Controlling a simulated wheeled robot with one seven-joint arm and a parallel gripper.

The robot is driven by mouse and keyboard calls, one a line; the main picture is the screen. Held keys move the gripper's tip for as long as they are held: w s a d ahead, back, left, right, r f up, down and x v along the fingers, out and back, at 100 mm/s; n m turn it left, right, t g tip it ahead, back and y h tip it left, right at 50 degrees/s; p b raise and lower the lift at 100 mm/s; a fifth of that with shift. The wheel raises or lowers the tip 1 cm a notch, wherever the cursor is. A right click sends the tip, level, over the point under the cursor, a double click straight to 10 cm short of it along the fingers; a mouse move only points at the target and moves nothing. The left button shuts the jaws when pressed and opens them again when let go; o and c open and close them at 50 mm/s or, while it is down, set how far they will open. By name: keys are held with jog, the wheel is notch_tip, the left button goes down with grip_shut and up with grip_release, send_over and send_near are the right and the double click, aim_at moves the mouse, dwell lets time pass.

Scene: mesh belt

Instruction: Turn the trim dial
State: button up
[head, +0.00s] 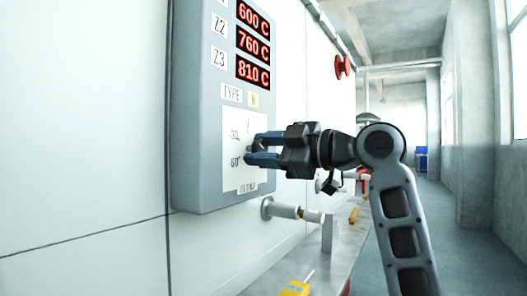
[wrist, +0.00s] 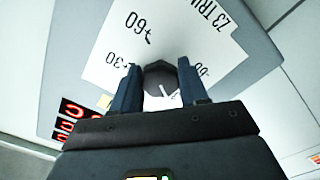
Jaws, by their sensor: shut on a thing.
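The trim dial (wrist: 160,76) is a dark round knob on a white scale plate (wrist: 105,65) in the wrist view. In the head view, my gripper (head: 251,149) reaches the lower part of the grey control panel (head: 205,180) from the right. The knob is mostly hidden there by the fingers.
Red displays (head: 253,46) above read 600 C, 760 C and 810 C. A pipe fitting (head: 282,209) sticks out of the white wall below the panel. A yellow item (head: 294,288) lies low in front. The aisle on the right is clear.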

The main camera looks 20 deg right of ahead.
jog(key=shift+f, duration=0.15)
jog(key=o, duration=1.1)
jog(key=shift+c, duration=0.2)
jog(key=v, duration=0.7)
jog(key=shift+s+d, duration=0.25)
jog(key=shift+s, duration=0.05)
